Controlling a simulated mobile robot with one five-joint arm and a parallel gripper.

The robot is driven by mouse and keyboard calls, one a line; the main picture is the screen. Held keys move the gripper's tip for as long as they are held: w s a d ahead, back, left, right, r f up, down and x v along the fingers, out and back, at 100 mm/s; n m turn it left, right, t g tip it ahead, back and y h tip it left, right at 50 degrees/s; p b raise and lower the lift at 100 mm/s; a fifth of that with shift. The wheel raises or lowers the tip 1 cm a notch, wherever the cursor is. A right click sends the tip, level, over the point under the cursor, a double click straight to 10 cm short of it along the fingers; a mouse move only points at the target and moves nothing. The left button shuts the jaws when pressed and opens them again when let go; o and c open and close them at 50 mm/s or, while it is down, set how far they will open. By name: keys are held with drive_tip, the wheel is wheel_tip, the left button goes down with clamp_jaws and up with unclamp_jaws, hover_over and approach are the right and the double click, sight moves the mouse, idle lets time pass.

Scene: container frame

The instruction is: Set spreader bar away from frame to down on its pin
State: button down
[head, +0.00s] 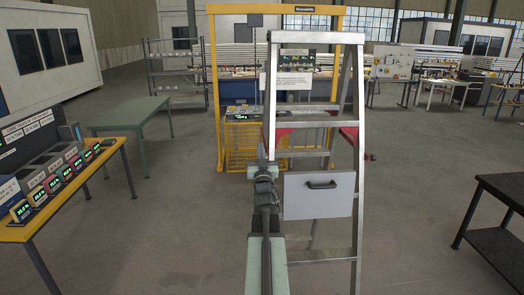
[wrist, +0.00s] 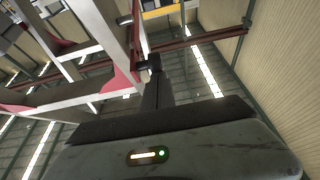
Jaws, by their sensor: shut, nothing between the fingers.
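A silver stepladder (head: 357,200) stands upright and open in front of me in the head view. Red parts (head: 348,133) show at its sides, and its rails and red parts also fill the upper left of the wrist view (wrist: 122,78). I cannot single out the spreader bar or its pin for certain. My gripper (head: 262,158) is raised beside the ladder's left rail, and in the wrist view my gripper (wrist: 155,63) is shut and empty, close to the rail. I cannot tell whether it touches the ladder.
A grey panel with a black handle (head: 318,205) hangs at the ladder's front. A yellow frame (head: 213,90) stands behind. A yellow-topped bench with displays (head: 112,160) is at left, a green table (head: 125,113) farther back, a black table (head: 500,187) at right. Floor is clear between.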

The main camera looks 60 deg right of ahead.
wheel_tip(320, 180, down, 6)
drive_tip(key=b, duration=0.6)
drive_tip(key=shift+s+a, duration=0.4)
drive_tip(key=shift+a, duration=0.05)
